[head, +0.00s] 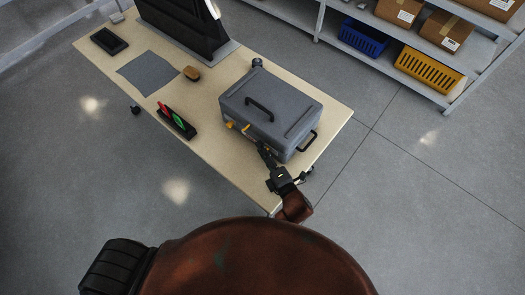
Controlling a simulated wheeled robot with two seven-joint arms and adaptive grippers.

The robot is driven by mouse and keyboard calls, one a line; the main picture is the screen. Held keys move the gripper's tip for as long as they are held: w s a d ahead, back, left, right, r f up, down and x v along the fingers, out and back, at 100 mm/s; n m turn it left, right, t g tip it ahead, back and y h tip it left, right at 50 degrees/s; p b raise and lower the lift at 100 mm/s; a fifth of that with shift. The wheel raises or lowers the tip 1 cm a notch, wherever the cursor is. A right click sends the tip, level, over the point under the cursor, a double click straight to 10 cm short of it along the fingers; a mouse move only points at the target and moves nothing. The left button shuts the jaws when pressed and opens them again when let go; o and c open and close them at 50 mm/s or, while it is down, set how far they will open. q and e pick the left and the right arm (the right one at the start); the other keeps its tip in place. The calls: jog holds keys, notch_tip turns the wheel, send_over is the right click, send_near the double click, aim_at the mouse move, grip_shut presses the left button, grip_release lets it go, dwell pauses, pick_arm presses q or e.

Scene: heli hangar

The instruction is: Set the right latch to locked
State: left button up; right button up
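A grey case (268,108) with a black top handle sits closed on the table. Small orange latch parts (230,124) show along its front side, near the left end. Another orange piece (246,128) shows just to their right. At this size I cannot tell which piece belongs to the right latch or how it is set. My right gripper (264,152) is at the case's front side, right of the orange pieces, and hides part of that side. Its fingers are too small to tell whether they are open or touch anything. My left gripper is not in view.
The wooden table (205,95) also holds a rack with red and green items (176,121), a brown block (191,73), a grey mat (148,72), a black tray (108,41) and a dark upright panel. Shelves with a blue crate (362,37), yellow crate (428,70) and boxes stand behind.

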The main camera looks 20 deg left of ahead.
jog(key=shift+o, duration=0.7)
jog(key=shift+d, duration=0.1)
jog(key=shift+s+d, duration=0.15)
jog(key=v, duration=1.1)
jog(key=shift+s+d+r, duration=0.1)
jog(key=shift+s+d, duration=0.05)
jog(key=shift+s, duration=0.1)
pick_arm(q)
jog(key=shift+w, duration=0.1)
